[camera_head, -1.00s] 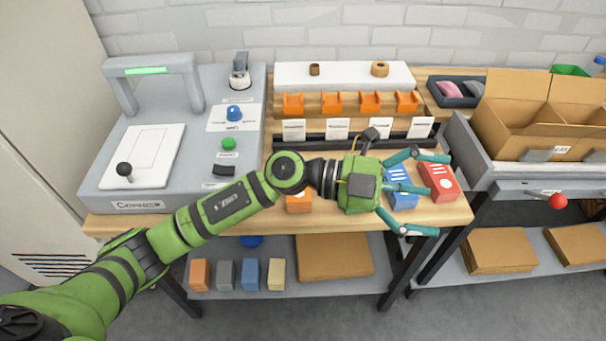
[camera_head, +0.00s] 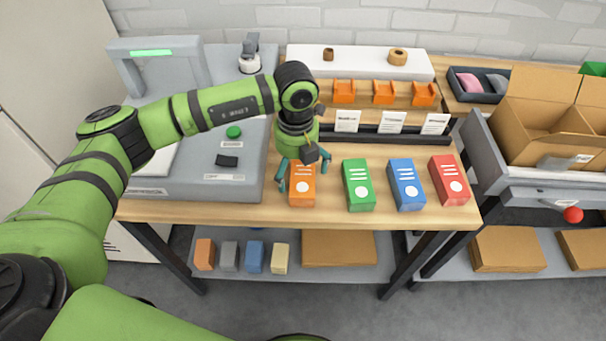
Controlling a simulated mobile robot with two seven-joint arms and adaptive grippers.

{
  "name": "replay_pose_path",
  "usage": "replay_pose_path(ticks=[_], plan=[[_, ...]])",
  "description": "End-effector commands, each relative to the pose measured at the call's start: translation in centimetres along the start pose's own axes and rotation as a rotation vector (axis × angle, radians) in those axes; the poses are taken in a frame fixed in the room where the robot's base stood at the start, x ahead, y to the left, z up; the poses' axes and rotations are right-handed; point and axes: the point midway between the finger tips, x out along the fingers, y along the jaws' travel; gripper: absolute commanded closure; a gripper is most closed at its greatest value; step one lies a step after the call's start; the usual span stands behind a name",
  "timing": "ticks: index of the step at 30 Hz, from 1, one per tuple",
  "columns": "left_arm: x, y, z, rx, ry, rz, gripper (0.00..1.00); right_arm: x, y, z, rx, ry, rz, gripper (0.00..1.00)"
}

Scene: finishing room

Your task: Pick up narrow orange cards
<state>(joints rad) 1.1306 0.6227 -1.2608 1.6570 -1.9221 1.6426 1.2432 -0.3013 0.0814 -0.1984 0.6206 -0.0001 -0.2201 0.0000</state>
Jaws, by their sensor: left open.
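The orange card box (camera_head: 302,189) stands on the wooden table, leftmost in a row of coloured boxes, with white lines and a white dot on its face. My left gripper (camera_head: 298,180) points down over it, its teal fingers open, one at the box's left side and one near its upper right. I cannot tell whether the fingers touch it. The back of the box is partly hidden by the gripper. My right gripper is not in view.
Green (camera_head: 359,186), blue (camera_head: 406,186) and red (camera_head: 449,180) boxes stand to the right, with gaps between them. A grey machine (camera_head: 215,185) is close on the left. Orange holders (camera_head: 384,93) and label cards (camera_head: 391,122) stand behind. An open carton (camera_head: 547,125) is at the right.

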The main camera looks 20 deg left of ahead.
Motion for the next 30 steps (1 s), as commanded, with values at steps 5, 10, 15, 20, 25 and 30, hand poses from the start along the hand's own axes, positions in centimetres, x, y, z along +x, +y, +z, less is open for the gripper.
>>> replay_pose_path(ticks=[5, 10, 15, 20, 25, 30], plan=[[2.1, -0.1, -0.1, 0.001, 0.003, -0.002, 0.00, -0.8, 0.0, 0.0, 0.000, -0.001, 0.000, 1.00], [2.6, -0.1, -0.1, 0.002, 0.000, -0.005, 0.00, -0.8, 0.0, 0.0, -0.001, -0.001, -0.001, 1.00], [2.6, -0.1, -0.1, 0.002, 0.000, -0.005, 0.24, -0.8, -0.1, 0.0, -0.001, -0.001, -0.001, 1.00], [2.6, -0.1, -0.1, 0.002, 0.001, -0.004, 0.65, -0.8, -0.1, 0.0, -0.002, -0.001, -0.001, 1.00], [2.6, -0.1, -0.1, 0.003, 0.001, -0.005, 0.65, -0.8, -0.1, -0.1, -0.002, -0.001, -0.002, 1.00], [2.4, -0.1, -0.1, 0.003, 0.001, -0.005, 0.65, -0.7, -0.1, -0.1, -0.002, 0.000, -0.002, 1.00]])
